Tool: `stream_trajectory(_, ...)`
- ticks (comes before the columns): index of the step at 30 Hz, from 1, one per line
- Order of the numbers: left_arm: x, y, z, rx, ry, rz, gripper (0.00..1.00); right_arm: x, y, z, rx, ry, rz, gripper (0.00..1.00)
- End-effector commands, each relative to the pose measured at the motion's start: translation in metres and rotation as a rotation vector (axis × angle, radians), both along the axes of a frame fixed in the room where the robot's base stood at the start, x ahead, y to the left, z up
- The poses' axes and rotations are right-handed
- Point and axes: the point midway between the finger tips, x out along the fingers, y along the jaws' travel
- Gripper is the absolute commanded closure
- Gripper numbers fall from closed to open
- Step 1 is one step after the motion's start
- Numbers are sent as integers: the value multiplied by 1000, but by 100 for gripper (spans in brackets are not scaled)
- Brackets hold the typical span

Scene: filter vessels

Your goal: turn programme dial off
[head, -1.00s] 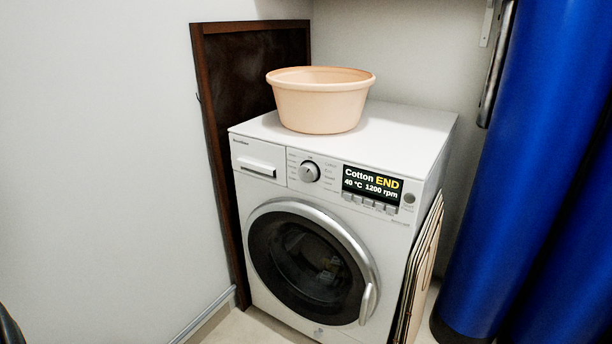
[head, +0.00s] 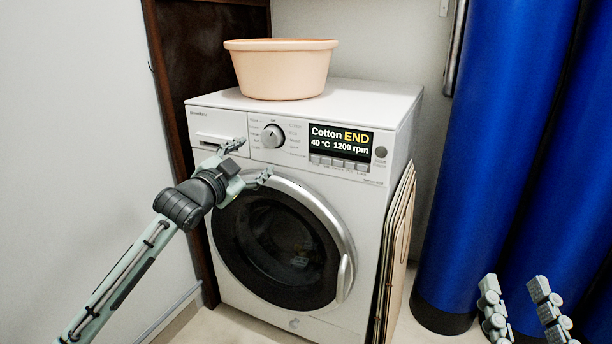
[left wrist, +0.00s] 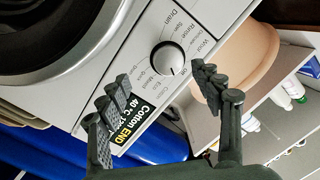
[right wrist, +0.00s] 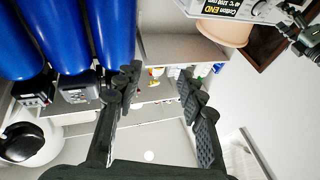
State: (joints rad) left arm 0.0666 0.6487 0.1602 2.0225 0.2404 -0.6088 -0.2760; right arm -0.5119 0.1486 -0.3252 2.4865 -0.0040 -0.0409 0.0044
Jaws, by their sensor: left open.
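The programme dial (head: 273,136) is a round silver knob with labels around it on the white washing machine's (head: 375,210) front panel. It also shows in the left wrist view (left wrist: 167,58), with a short dark mark at its rim; I cannot tell for sure which label that mark meets. The display (head: 340,141) is lit and reads Cotton END, 40 °C, 1200 rpm. My left gripper (head: 252,162) is open and empty in front of the panel, just below and left of the dial, apart from it. My right gripper (head: 515,290) is open and empty at the lower right.
A peach basin (head: 282,72) stands on top of the machine. The round door (head: 275,240) is shut. Folded racks or boards (head: 398,250) lean at the machine's right side. Blue cylinders (head: 500,150) stand at right; a wall (head: 75,120) is at left.

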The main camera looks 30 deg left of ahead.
Motion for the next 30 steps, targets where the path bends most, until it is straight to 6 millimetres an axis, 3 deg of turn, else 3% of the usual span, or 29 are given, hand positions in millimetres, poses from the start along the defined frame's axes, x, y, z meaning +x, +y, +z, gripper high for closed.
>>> stream_trajectory(4,7,2,17,21,-38,-7,34,-8,0,16,28,-56,6,60)
stream_trajectory(18,72,8,16,16,-34,-6,34,-10,-4,26,50,-126,-1,60)
stream_trajectory(29,78,8,15,17,-32,-7,34,-11,-4,28,52,-135,-2,60)
stream_trajectory(30,78,8,15,17,-32,-7,39,-11,-4,28,52,-135,-2,60)
